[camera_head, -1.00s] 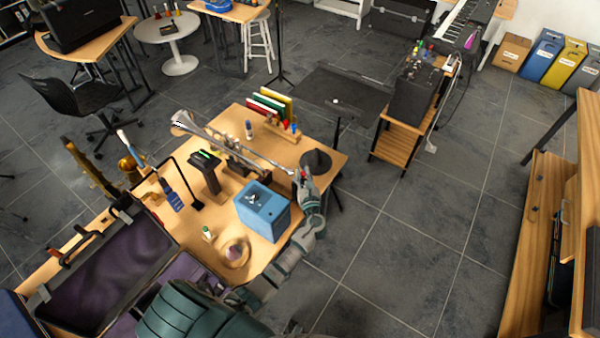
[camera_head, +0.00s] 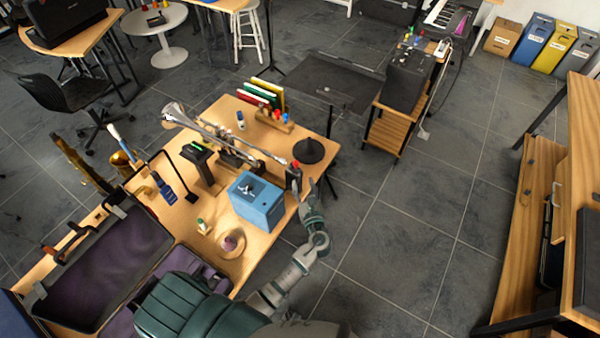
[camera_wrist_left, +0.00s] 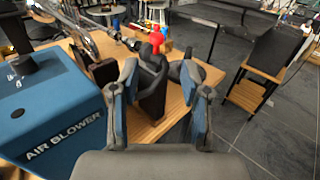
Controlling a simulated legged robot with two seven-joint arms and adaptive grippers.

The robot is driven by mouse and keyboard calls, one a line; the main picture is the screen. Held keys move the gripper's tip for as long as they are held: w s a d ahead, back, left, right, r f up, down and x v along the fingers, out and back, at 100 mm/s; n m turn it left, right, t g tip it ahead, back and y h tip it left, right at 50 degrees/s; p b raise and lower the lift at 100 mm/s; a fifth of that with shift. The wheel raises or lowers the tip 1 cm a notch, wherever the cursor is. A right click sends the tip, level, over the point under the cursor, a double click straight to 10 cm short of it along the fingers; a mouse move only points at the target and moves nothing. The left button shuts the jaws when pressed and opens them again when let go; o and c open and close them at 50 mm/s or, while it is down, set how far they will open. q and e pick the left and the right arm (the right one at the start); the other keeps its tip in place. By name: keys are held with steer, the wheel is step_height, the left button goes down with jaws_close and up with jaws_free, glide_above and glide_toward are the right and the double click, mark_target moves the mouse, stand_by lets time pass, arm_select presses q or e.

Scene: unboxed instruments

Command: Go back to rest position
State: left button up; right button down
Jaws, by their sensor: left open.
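My left gripper (camera_head: 309,190) is open and empty in the head view, by the right edge of the wooden worktable (camera_head: 212,248). It also shows in the left wrist view (camera_wrist_left: 160,98), with its two fingers spread apart. A small dark holder with a red top (camera_head: 293,174) stands on the table just beyond and left of the fingertips. In the left wrist view the holder (camera_wrist_left: 153,85) appears in the gap between the fingers, ahead of them. My right gripper is not in view.
A blue air blower box (camera_head: 257,202) stands on the table left of my gripper. A trumpet (camera_head: 215,137) rests on a stand behind it, near a black round mute (camera_head: 308,151). An open case (camera_head: 100,265) lies at left.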

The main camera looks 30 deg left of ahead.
arm_select(q)
steer(key=shift+v, duration=1.3)
